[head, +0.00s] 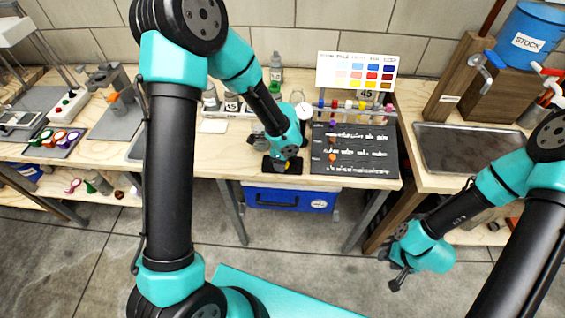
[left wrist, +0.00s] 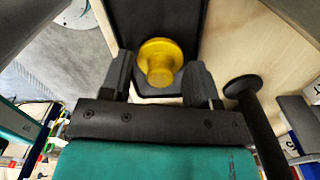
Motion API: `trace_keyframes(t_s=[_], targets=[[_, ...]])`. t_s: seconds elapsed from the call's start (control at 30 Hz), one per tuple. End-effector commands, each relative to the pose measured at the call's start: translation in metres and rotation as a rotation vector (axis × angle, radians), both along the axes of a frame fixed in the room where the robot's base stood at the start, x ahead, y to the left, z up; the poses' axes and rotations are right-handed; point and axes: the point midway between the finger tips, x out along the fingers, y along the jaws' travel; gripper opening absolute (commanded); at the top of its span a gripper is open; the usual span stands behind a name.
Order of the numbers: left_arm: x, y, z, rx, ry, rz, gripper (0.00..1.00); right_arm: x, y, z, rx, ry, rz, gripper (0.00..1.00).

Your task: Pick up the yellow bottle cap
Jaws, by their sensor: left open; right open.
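The yellow bottle cap (left wrist: 160,62) shows in the left wrist view, a round flanged piece over a black surface (left wrist: 183,18). My left gripper (left wrist: 160,78) is open, with one dark finger on each side of the cap and a gap on both sides. I cannot tell how far its fingertips reach down. In the head view my left gripper (head: 277,163) is low over a small black tray (head: 290,168) at the bench's front edge and largely hides the cap. My right gripper (head: 397,272) is open and empty, off the bench at the right.
A dark mat (head: 355,160) with small parts lies right of the left gripper. Behind it stand a rack of colored tubes (head: 350,108) and a color chart (head: 356,72). A blue box (head: 290,200) sits below the bench. A grey tray (head: 468,148) lies at the right.

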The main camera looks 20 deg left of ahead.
Motion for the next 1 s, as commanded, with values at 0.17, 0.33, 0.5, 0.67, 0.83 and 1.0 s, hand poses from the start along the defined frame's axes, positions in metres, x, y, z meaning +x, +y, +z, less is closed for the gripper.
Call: trace_keyframes(t_s=[0.17,0.33,0.5,0.67,0.83,1.0], targets=[[0.0001,0.0,0.0001,0.0,0.0,0.0,0.51,0.0,0.0,0.0,0.0,0.0,0.0,0.43],[0.0,0.0,0.0002,0.0,0.0,0.0,0.34,0.0,0.0,0.0,0.0,0.0,0.0,0.43],[-0.0001,0.0,0.0,0.0,0.0,0.0,0.18,0.0,0.0,0.0,0.0,0.0,0.0,0.43],[-0.0002,0.0,-0.0001,0.0,0.001,0.0,0.03,0.0,0.0,0.0,0.0,0.0,0.0,0.43],[-0.0004,0.0,-0.0003,0.0,0.001,0.0,0.03,0.0,0.0,0.0,0.0,0.0,0.0,0.43],[-0.0007,0.0013,0.0025,0.001,0.0,0.003,0.03,0.0,0.0,0.0,0.0,0.0,0.0,0.43]])
